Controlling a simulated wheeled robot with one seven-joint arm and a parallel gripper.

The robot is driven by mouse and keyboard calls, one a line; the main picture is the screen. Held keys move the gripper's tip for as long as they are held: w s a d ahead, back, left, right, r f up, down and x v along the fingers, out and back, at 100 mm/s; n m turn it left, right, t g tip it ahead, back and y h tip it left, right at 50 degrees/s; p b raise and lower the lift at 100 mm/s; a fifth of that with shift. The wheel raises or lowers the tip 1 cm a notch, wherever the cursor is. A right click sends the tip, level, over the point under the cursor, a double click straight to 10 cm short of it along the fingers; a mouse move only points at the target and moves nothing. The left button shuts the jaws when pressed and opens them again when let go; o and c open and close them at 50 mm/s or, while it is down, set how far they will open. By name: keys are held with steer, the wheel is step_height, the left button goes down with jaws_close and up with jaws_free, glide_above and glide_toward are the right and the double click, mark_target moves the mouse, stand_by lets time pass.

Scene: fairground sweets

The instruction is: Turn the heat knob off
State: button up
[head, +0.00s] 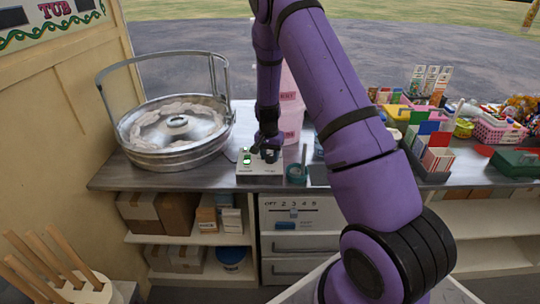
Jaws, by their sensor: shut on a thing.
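A small pale control box (246,172) stands at the front of the counter, right of a round metal sweets machine (165,160) with a raised hoop. A green-lit switch (247,157) shows on the box's left side. My gripper (268,152) reaches down from above onto the right side of the box. It is shut on what appears to be the dark heat knob there. The jaws hide most of the knob, so its setting cannot be read.
A teal tape roll (296,173) sits just right of the box. Pink tubs (290,110) stand behind my arm. Cards and packets (437,155) crowd the counter's right side. Below, a drawer unit (300,240) has a numbered scale with a blue slider, beside shelves of cardboard boxes (176,212).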

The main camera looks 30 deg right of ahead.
steer(key=n, duration=1.2)
steer(key=shift+a+t, duration=0.1)
steer(key=shift+t, duration=0.2)
steer(key=n, duration=0.5)
steer(key=shift+s+n, duration=0.1)
steer(key=shift+n, duration=0.3)
steer(key=n, duration=0.5)
steer(key=shift+n, duration=0.3)
steer(key=o, duration=0.9)
